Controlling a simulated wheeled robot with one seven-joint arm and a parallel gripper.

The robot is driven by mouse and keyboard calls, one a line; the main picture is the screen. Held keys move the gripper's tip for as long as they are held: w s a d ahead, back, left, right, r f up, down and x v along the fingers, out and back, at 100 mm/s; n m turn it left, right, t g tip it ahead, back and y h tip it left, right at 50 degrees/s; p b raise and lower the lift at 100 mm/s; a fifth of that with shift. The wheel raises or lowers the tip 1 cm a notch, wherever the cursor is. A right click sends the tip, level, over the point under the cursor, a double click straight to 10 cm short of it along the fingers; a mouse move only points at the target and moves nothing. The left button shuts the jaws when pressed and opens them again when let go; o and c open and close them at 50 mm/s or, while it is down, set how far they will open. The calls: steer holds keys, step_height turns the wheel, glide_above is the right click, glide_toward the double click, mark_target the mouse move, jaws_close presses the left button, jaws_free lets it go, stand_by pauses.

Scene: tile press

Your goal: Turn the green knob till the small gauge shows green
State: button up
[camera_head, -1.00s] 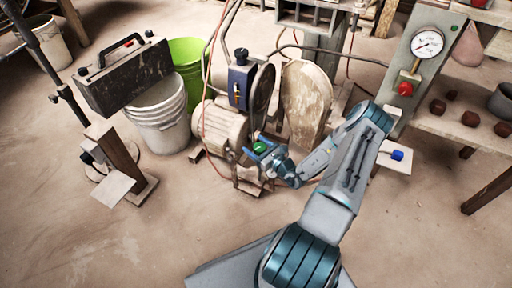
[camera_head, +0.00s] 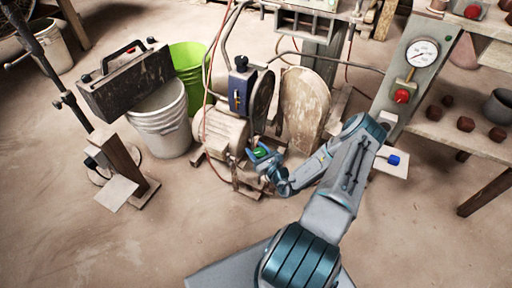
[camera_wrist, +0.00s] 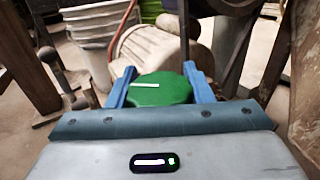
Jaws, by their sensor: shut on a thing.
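The green knob (camera_head: 261,153) sits low in front of the beige motor. In the wrist view the green knob (camera_wrist: 160,92) is a round disc with a short white mark on its upper left part, lying nearly level in the picture. My gripper (camera_wrist: 161,76) has its blue fingers on the left and right sides of the knob and is shut on it. My gripper (camera_head: 258,155) partly covers the knob in the head view. A round dial (camera_head: 422,52) with a white face is on the grey panel at the upper right. I cannot make out a small gauge showing green.
The beige motor (camera_head: 220,131) and a dusty wheel guard (camera_head: 306,105) stand close behind my gripper. A white bucket (camera_head: 161,125) and a lime bucket (camera_head: 189,60) are to the left. A red knob (camera_head: 402,96) is below the dial. The floor at lower left is clear.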

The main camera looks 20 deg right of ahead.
steer(key=m+h+p, duration=0.1)
steer(key=h+p, duration=0.1)
steer(key=m+h+p, duration=0.1)
steer(key=m+h, duration=0.1)
steer(key=shift+d+r+h+p, duration=0.2)
steer(key=shift+h+p, duration=0.1)
steer(key=shift+p, duration=0.1)
steer(key=shift+d+f+m+h+p, duration=0.15)
steer(key=shift+m+h+p, duration=0.25)
steer(key=shift+h, duration=0.3)
steer(key=o, duration=1)
steer(key=shift+s, duration=0.1)
steer(key=s+a+p, duration=0.1)
steer(key=s, duration=0.3)
steer(key=s+p, duration=0.1)
steer(key=s, duration=0.4)
steer(key=s+a+p, duration=0.1)
steer(key=s, duration=0.3)
steer(key=shift+s+a, duration=0.2)
steer(key=shift+a, duration=0.1)
